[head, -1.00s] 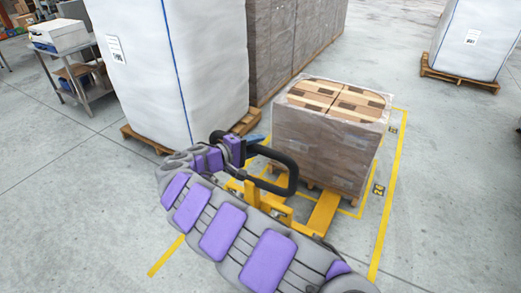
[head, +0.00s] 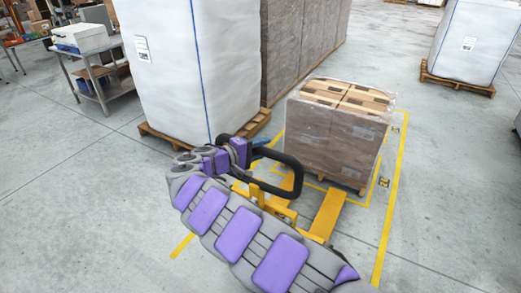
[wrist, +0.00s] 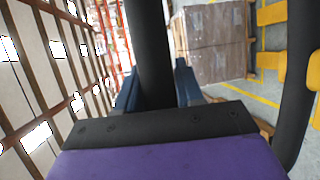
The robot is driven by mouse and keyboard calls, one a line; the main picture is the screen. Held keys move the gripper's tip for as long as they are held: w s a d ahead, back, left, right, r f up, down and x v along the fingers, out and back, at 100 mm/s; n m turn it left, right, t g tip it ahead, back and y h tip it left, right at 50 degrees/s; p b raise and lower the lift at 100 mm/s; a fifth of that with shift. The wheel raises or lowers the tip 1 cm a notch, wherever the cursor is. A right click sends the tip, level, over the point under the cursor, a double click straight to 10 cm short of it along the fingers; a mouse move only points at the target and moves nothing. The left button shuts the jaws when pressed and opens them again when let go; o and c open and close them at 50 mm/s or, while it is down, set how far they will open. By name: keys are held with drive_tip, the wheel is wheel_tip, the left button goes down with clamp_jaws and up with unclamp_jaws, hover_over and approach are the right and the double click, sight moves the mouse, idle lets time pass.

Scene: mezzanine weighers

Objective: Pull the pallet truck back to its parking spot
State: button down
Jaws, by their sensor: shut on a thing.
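The pallet truck has yellow forks (head: 328,213) and a black loop handle (head: 294,176). My gripper (head: 257,150) is shut on the handle at the loop's upper left side in the head view. In the wrist view the black handle bar (wrist: 150,45) passes between my gripper's blue fingers (wrist: 157,88), and the truck's yellow parts (wrist: 270,35) show at the upper right. The forks point towards the wrapped box stack (head: 335,130) on its pallet.
Yellow floor lines (head: 393,195) outline a bay around the stack. A tall white bulk bag (head: 185,70) on a pallet stands close at the left, with brown wrapped stacks (head: 300,45) behind. Another bag (head: 470,40) stands far right. Open floor lies at left and right.

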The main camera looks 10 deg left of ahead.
drive_tip(key=shift+a+f, duration=0.15)
drive_tip(key=shift+f, duration=0.1)
drive_tip(key=c, duration=1.1)
unclamp_jaws()
drive_tip(key=o, duration=0.3)
drive_tip(key=shift+a, duration=0.25)
drive_tip(key=shift+r, duration=0.1)
drive_tip(key=shift+s+a+r, duration=0.1)
drive_tip(key=shift+s, duration=0.1)
drive_tip(key=p+v, duration=0.2)
drive_tip(key=v, duration=1.5)
drive_tip(key=shift+p, duration=0.35)
drive_tip(key=shift+w+a, duration=0.1)
drive_tip(key=shift+a, duration=0.1)
